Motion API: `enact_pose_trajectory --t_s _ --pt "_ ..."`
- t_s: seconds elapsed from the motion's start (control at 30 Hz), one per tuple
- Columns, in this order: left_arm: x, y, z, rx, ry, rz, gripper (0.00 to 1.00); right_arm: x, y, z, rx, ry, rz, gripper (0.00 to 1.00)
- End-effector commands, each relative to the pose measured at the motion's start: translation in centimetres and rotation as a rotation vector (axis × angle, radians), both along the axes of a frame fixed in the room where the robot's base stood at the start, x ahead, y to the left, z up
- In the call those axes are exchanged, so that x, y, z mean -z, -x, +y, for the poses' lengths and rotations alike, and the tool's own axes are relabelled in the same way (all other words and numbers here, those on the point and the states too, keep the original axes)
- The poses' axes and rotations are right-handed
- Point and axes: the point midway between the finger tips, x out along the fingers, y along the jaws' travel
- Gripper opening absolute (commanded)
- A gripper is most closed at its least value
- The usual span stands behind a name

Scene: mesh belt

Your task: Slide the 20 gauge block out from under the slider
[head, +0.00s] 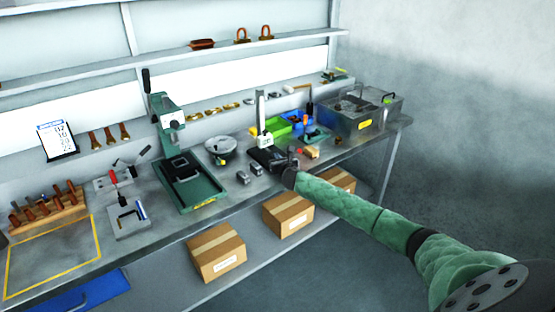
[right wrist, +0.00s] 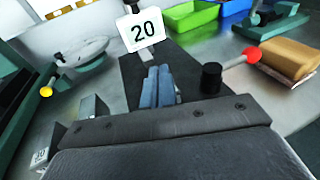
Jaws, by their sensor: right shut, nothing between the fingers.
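The gauge stand in the head view has a pale upright column (head: 260,108), a white slider plate (head: 265,140) and a dark base (head: 262,158). In the right wrist view the white plate reads "20" (right wrist: 140,30), above the dark base (right wrist: 131,72). A small grey piece (right wrist: 150,57) shows just below the plate; I cannot tell whether it is the 20 block or part of the slider. My right gripper (head: 284,164) is over the base's near side. Its fingers (right wrist: 158,85) are shut and empty, pointing toward the grey piece, apparently short of it. My left gripper is out of view.
Two loose grey blocks (head: 243,177) (head: 257,169) lie left of the base. A black knob (right wrist: 211,78) and a red ball (right wrist: 253,54) are close right of my fingers.

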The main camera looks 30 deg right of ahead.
Motion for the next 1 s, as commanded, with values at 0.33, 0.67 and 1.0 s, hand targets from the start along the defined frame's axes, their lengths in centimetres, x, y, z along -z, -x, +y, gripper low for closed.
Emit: enact_pose_trajectory --t_s 0.33,0.67,1.0 --pt "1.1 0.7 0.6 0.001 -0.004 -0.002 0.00 1.0 1.8 0.5 0.000 -0.001 0.011 0.00" --pt "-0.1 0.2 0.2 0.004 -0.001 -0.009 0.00 0.3 1.8 0.5 0.000 -0.001 0.012 0.00" --pt "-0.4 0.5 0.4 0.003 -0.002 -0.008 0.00 -0.7 1.7 0.5 0.000 -0.001 0.007 0.00"
